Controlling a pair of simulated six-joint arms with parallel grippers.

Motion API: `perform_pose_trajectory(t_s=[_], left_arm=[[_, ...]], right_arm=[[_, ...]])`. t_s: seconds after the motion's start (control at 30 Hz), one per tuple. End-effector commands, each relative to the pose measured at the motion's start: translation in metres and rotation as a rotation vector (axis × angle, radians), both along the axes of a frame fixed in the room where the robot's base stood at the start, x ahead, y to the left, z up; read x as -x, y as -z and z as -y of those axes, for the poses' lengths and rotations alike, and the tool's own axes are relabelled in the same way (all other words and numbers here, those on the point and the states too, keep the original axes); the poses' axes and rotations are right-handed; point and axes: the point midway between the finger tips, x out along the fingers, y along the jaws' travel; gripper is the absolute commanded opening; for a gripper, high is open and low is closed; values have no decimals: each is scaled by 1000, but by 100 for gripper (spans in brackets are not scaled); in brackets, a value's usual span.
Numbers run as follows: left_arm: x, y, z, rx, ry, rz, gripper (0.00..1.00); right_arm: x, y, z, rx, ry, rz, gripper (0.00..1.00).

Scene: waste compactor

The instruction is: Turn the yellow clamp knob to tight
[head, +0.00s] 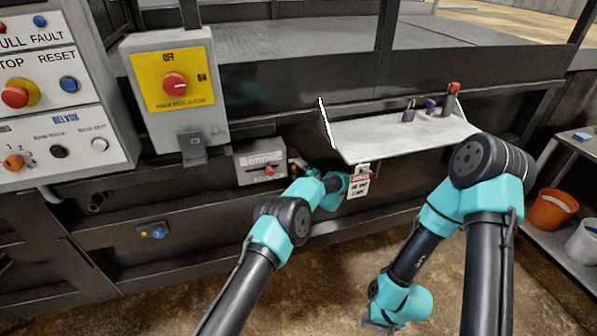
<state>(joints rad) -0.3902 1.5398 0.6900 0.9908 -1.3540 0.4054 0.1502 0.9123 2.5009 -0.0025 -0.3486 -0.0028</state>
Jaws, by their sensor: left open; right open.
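I cannot pick out a yellow clamp knob for certain. My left gripper (298,167) is mostly hidden behind its own wrist, low on the machine front, just right of a small grey box with a red lever (269,171). Whether it touches anything there cannot be told. My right gripper (379,322) is open and empty, low over the brown floor at the bottom of the view, away from the machine. A small blue fitting with a yellowish part (154,231) sits on the lower left machine front.
A yellow isolator plate (172,80) with a red knob and a button panel (55,110) stand at left. A grey shelf (385,137) holds purple padlocks (409,114); a red-and-white tag (358,186) hangs below it. An orange bucket (552,210) stands on the right-hand rack.

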Motion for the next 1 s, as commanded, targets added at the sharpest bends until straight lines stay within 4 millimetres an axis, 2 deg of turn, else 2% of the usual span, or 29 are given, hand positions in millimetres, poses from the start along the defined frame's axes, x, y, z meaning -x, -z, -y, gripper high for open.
perform_pose_trajectory(t_s=[0.37, 0.57, 1.0], left_arm=[[0, 1, 0, -65, 1, -20, 63], [0, 2, -1, -234, 0, -72, 63], [1, 4, -3, -722, -1, -221, 63]], right_arm=[[0, 0, 0, 0, 0, 0, 43], [0, 0, 0, 0, 0, 0, 43], [0, 0, 0, 0, 0, 0, 43]])
